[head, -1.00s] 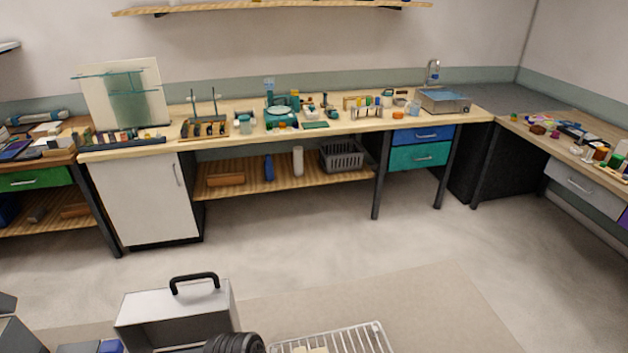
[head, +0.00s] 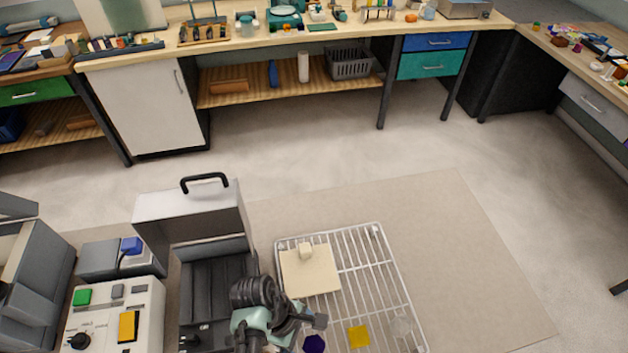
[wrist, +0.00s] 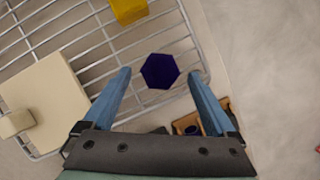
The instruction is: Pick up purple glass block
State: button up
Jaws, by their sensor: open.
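The purple glass block (wrist: 160,71) is a dark six-sided piece. In the wrist view it appears between the two blue fingertips of my gripper (wrist: 160,74), with a gap on either side. My gripper is open and holds nothing; how far it is above the block I cannot tell. In the head view the purple block (head: 314,343) shows at the bottom edge, just below my arm's dark end, partly cut off. It is at the near part of a white wire rack (head: 372,262).
On the rack are a yellow block (head: 358,336), a clear piece (head: 401,327) and a cream plate (head: 310,278) with a small cream block (head: 305,251) on it. A grey case with a black handle (head: 204,178) stands left. A wooden tray (wrist: 186,123) shows near the right finger.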

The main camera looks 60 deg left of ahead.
jog(key=shift+x, duration=1.2)
grip_shut()
